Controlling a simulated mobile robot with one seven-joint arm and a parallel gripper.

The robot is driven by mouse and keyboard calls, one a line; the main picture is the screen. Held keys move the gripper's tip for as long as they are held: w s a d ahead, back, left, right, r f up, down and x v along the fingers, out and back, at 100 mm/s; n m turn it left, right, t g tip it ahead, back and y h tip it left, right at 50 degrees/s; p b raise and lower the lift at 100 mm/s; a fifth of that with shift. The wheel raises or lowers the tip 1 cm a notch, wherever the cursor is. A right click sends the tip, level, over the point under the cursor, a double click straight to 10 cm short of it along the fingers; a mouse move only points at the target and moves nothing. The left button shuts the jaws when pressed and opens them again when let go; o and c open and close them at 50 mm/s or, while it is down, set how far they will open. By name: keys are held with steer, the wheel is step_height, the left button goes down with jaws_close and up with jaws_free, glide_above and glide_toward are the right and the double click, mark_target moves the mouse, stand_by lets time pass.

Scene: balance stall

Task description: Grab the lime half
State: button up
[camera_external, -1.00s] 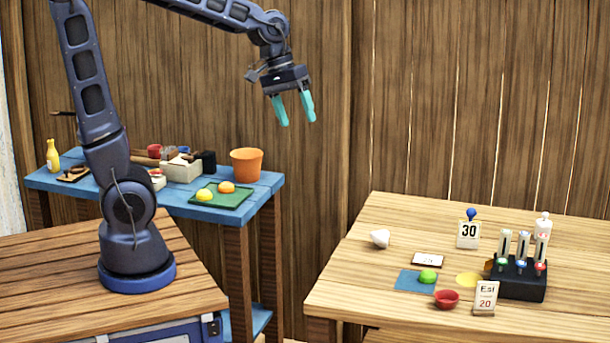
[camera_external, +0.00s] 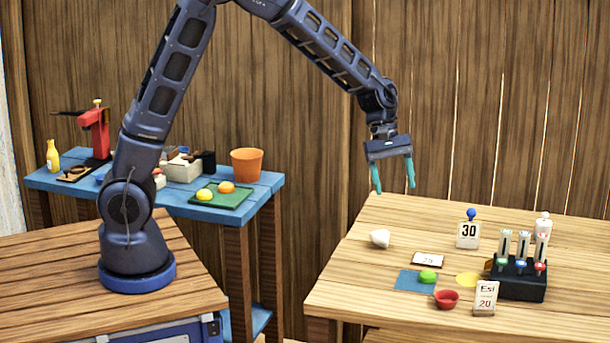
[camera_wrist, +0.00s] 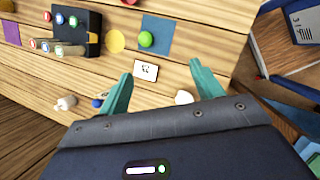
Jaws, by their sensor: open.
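The lime half (camera_external: 428,276) is a small bright green rounded piece on a blue square mat (camera_external: 405,281) on the right-hand wooden table. In the wrist view the lime half (camera_wrist: 146,39) lies on the blue mat (camera_wrist: 163,30), beyond my fingertips. My gripper (camera_external: 394,188) has two teal fingers spread apart with nothing between them. It points down, high above the table's back left part, up and left of the lime half. In the wrist view my gripper (camera_wrist: 160,70) shows with its fingers wide apart.
A white lump (camera_external: 380,238) sits below my gripper. A black rack (camera_external: 520,280) with several tubes and upright number signs stand to the right.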

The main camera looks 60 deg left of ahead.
mark_target(428, 276)
steer(key=w+d+f+n, duration=0.1)
steer(key=d+f, duration=0.1)
steer(key=f, duration=0.3)
steer(key=w+d+f+n, duration=0.1)
steer(key=w+d+f, duration=0.1)
steer(key=f, duration=0.3)
steer(key=w+d+f+n, duration=0.1)
steer(key=w+d+f, duration=0.1)
steer(key=f, duration=0.3)
steer(key=shift+w+d+f+g, duration=0.25)
steer(key=shift+d+f+g, duration=0.05)
steer(key=shift+f+g, duration=0.1)
steer(key=shift+d+x, duration=0.1)
steer(key=shift+x, duration=1.4)
steer(key=shift+d+x, duration=0.15)
steer(key=shift+x, duration=1.35)
steer(key=shift+w+r, duration=0.1)
steer(key=c, duration=1.1)
steer(key=shift+o, duration=0.2)
steer(key=shift+r, duration=0.15)
